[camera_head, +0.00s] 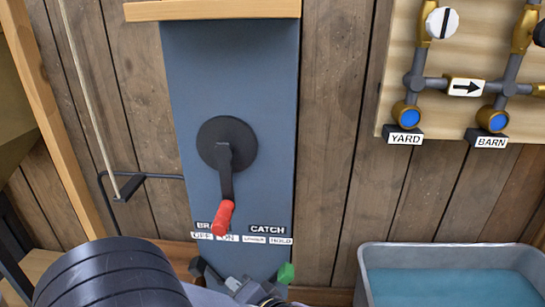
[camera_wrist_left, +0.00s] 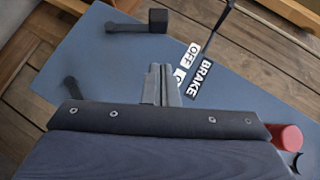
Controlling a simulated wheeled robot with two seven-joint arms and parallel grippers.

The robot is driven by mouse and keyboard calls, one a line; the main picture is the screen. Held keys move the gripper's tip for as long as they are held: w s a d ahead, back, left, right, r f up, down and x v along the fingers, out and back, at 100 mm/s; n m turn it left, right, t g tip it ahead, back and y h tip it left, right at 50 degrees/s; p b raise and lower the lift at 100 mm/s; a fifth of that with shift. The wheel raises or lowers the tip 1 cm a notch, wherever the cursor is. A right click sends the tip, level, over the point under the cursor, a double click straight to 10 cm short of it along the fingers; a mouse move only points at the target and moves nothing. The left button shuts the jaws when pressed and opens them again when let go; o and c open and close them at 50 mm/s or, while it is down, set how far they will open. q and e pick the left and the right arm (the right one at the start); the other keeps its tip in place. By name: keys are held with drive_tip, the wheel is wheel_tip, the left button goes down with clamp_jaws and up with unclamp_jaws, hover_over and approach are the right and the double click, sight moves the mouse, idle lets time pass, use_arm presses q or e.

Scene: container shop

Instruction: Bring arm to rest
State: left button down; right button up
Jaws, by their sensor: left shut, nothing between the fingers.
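My left gripper (camera_head: 238,286) is at the bottom of the head view, in front of the lower end of the blue-grey panel (camera_head: 255,90). In the left wrist view its two fingers (camera_wrist_left: 160,82) are together with nothing between them, over the panel beside the BRAKE label (camera_wrist_left: 205,75). My black left arm fills the lower left of the head view. My right gripper is not in view.
The panel carries a black crank with a red handle (camera_head: 223,217) hanging down. A green-tipped lever (camera_head: 286,273) is just right of my gripper. A grey basin of water (camera_head: 450,250) stands at right, below YARD and BARN valves. A wooden post (camera_head: 60,125) rises at left.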

use_arm(q)
drive_tip(key=s+a+f+n+g+h, duration=0.3)
drive_tip(key=s+a+n+g+h, duration=0.2)
drive_tip(key=s+a+g+h, duration=0.6)
drive_tip(key=s+r+n+t+h+p, duration=0.1)
drive_tip(key=s+r+t+p, duration=0.1)
drive_tip(key=r+p, duration=0.9)
drive_tip(key=s+r+n+t+h+p, duration=0.1)
drive_tip(key=s+r+t+p, duration=0.2)
drive_tip(key=r+p, duration=0.8)
wheel_tip(320, 180, up, 5)
drive_tip(key=shift+s+a+f+n+t, duration=0.1)
drive_tip(key=shift+s+a+n+t, duration=0.15)
drive_tip(key=shift+t, duration=0.35)
